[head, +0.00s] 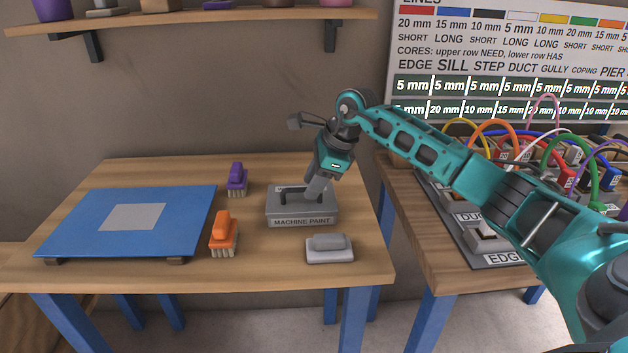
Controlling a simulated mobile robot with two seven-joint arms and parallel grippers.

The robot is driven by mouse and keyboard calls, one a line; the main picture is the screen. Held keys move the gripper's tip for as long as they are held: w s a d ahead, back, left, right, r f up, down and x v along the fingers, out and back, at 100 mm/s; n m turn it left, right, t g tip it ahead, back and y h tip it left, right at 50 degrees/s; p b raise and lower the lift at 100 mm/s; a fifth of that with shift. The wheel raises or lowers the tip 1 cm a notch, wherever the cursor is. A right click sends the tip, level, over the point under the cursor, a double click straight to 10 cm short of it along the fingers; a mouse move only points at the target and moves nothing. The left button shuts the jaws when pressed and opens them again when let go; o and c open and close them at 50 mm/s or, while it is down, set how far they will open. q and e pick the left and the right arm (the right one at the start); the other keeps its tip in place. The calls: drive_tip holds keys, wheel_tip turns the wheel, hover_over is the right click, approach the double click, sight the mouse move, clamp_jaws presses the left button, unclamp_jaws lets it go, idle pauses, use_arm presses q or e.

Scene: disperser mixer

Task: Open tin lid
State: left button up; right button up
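The grey tin (302,219), labelled "MACHINE PAINT", stands on the wooden table right of its middle. My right gripper (312,198) points down over the lid, at the right end of the handle. Its fingers hide that part of the handle, and I cannot tell whether they are closed on it. My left gripper is not in view.
A blue board (70,230) lies at the table's left. A purple brush (236,178), an orange brush (224,232) and a grey block (330,247) stand around the tin. A second table (440,270) with coloured cables is at right. A shelf (200,18) hangs above.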

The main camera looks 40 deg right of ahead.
clamp_jaws()
drive_tip(key=shift+r, duration=0.1)
idle(0.5)
